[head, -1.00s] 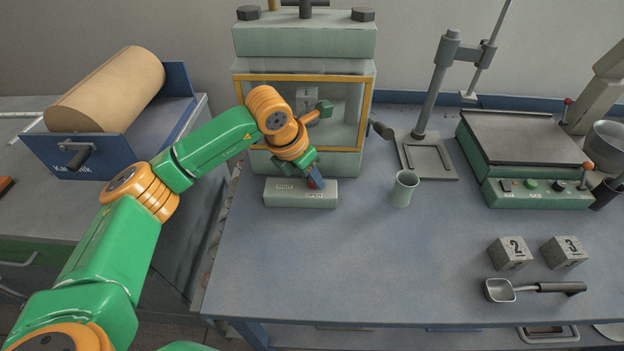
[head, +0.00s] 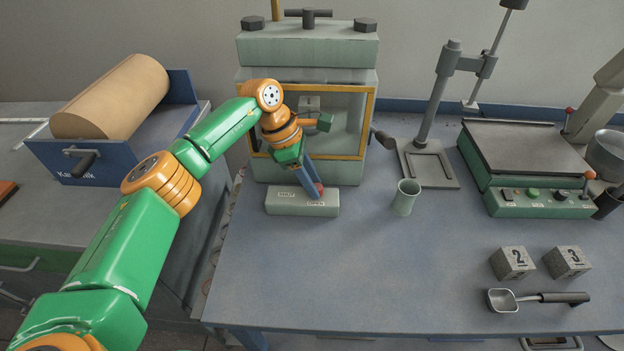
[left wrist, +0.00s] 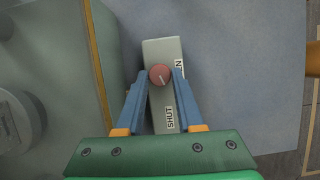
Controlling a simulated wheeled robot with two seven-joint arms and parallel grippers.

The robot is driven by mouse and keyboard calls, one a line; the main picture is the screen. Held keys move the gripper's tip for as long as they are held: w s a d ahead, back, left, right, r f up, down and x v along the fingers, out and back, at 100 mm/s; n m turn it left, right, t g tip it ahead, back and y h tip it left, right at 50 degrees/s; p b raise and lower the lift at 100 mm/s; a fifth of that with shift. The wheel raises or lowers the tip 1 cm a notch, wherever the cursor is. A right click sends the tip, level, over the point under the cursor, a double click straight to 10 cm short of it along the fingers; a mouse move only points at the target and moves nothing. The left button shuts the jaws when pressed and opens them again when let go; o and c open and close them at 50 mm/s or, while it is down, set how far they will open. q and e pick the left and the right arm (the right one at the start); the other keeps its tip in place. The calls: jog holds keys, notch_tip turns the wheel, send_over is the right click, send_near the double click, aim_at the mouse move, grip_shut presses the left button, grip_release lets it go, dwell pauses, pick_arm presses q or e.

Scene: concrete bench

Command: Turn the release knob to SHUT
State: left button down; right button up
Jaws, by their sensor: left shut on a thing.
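The release knob (left wrist: 160,73) is a small red disc with a short white pointer line, on top of a pale green-grey box (left wrist: 163,48). In the left wrist view the pointer slants toward the SHUT label (left wrist: 170,118); the OPEN label (left wrist: 179,65) is partly hidden by a finger. My left gripper (head: 314,190) is shut on the knob, one blue finger on each side. My right gripper is out of view.
The framed press (head: 308,50) stands right behind the box, close to my left arm. A green cup (head: 405,198) stands to the right. Numbered blocks (head: 513,262), a scoop (head: 505,299) and a hotplate-like unit (head: 530,150) are further right.

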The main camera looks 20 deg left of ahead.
pick_arm(q)
jog(key=shift+m, duration=0.6)
jog(key=c, duration=0.5)
grip_release()
jog(key=shift+c, duration=0.2)
jog(key=v, duration=0.7)
jog(key=shift+w+a, duration=0.15)
